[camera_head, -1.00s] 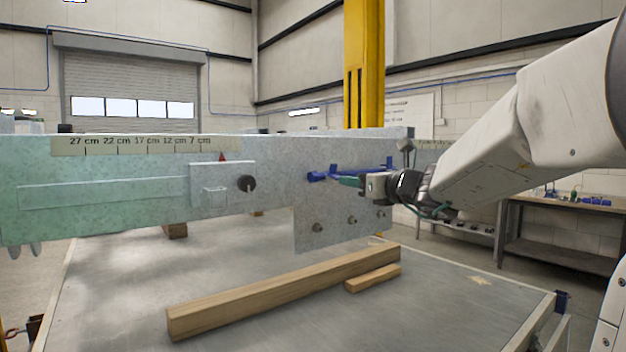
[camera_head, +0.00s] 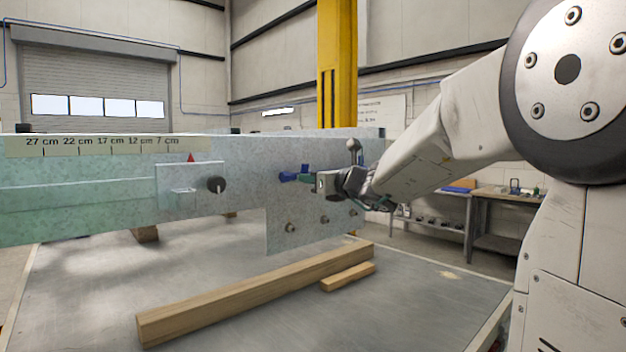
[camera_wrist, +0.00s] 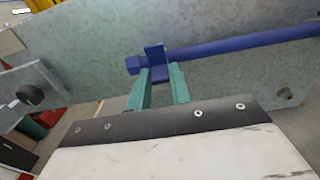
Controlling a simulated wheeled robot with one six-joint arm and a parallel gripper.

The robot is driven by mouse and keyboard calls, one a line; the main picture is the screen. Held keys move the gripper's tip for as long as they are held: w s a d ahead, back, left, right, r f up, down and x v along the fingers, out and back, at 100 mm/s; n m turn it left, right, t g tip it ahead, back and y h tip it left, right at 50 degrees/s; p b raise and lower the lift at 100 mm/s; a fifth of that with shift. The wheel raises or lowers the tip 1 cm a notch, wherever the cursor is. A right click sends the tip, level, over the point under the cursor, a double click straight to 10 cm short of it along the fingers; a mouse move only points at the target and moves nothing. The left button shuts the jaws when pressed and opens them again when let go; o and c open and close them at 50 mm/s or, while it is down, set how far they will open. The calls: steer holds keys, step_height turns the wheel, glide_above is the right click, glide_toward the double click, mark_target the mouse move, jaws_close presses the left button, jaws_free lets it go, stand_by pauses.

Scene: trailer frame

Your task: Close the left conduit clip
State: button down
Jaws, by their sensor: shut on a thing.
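The left conduit clip (camera_head: 290,176) is a small blue part on the galvanised frame plate in the head view. My gripper (camera_head: 316,184) is at the clip. In the wrist view its green fingers (camera_wrist: 162,80) sit at either side of the clip's lower blue part, shut on it. The exact contact is partly hidden by the fingers. The tab is raised, standing away from the conduit. In the head view my gripper and arm hide most of the conduit.
A black knob (camera_head: 217,185) is on the frame to the left, and bolts (camera_head: 291,227) are on the plate below. A timber beam (camera_head: 260,293) lies on the grey table (camera_head: 90,290). A workbench (camera_head: 490,215) stands at the back right.

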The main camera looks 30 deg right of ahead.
mark_target(304, 167)
steer(key=shift+r, duration=0.1)
steer(key=r+g, duration=0.1)
steer(key=g, duration=0.1)
steer(key=r+g+h, duration=0.1)
steer(key=g, duration=0.3)
steer(key=shift+w+r+g, duration=0.25)
steer(key=shift+r+g, duration=0.15)
steer(key=g, duration=0.2)
steer(key=w+r+g+h, duration=0.1)
steer(key=g, duration=0.1)
steer(key=shift+w+a+r+g, duration=0.1)
steer(key=shift+r+g, duration=0.05)
steer(key=shift+g, duration=0.15)
steer(key=g, duration=0.2)
steer(key=w+g+h, duration=0.1)
steer(key=g, duration=0.1)
steer(key=shift+w+a+r, duration=0.15)
steer(key=shift+w+r, duration=0.05)
steer(key=shift+r, duration=0.2)
steer(key=shift+g, duration=0.4)
steer(key=c, duration=1.3)
jaws_free()
steer(key=shift+o, duration=0.2)
